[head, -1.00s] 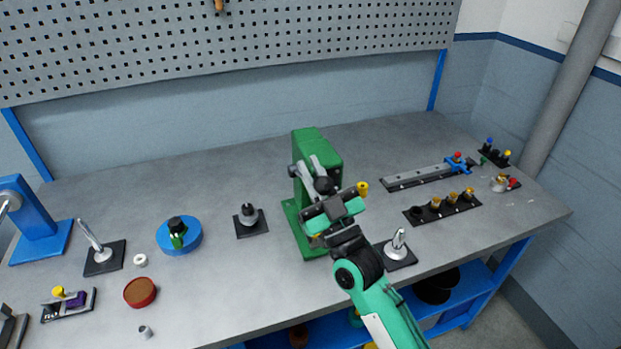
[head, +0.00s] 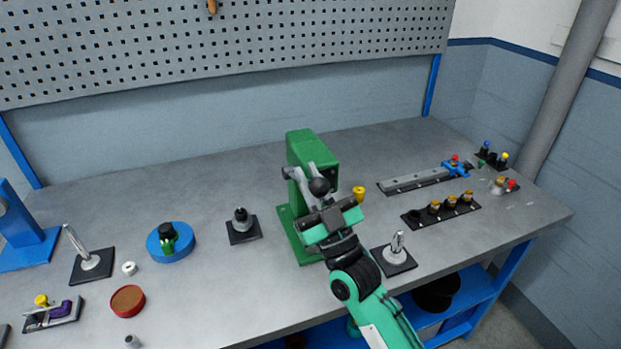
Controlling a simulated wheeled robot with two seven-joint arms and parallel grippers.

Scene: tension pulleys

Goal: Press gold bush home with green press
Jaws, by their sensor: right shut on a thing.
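The green press (head: 316,148) stands upright near the middle of the bench, with a grey lever ending in a black ball knob (head: 319,187) at its front. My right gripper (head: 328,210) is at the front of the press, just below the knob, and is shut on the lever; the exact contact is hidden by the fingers. The press's lower front and whatever sits in it are hidden behind my gripper. A yellow flared piece (head: 359,193) shows just right of the press; I cannot tell whether it is the gold bush. My left gripper is not in view.
A black rack (head: 412,217) of gold-topped parts, a grey rail (head: 400,184) and a black plate with a silver post (head: 396,257) lie to the right. A post on a black base (head: 243,231) and a blue round stand (head: 172,251) are left. The bench behind the press is clear.

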